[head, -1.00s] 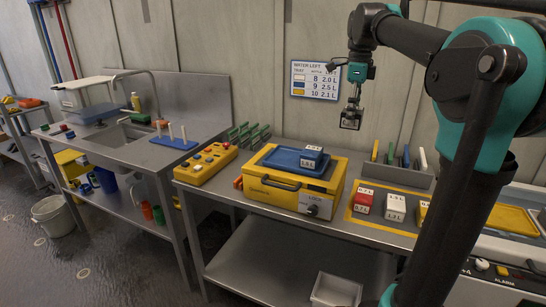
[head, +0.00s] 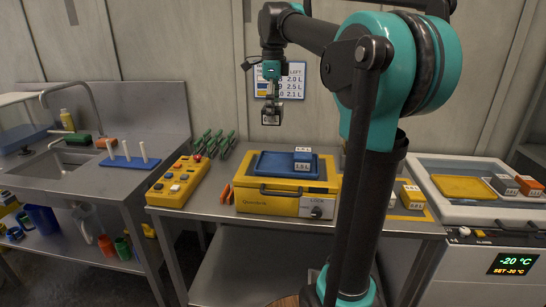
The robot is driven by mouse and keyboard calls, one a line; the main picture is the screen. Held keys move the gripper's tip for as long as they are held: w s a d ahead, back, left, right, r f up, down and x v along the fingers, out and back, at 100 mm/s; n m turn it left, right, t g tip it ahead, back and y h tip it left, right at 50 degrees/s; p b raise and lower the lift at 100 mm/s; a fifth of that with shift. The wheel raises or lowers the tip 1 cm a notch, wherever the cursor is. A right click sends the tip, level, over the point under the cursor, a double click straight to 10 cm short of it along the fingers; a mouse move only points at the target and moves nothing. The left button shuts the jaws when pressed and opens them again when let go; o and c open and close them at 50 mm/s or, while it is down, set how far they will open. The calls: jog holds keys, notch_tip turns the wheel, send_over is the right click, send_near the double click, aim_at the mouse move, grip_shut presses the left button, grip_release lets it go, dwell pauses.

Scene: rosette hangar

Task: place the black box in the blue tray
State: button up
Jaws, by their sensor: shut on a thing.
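The blue tray (head: 270,162) lies on top of the yellow case (head: 268,204) on the middle bench, below my gripper. A blue box (head: 303,157) with a white label stands in the right part of the tray. The left part of the tray is bare.
A yellow button panel (head: 178,181) and several green-handled items stand left of the case. Labelled boxes (head: 412,195) stand to the right, partly behind my arm. A freezer with a yellow tray (head: 463,188) and more boxes is at the far right. A sink bench is at left.

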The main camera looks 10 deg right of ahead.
aim_at(273, 164)
notch_tip(273, 164, down, 15)
dwell(0.5)
jog(key=o, duration=1.3)
jog(key=shift+f, duration=0.15)
notch_tip(273, 164, up, 12)
jog(key=shift+r, duration=0.15)
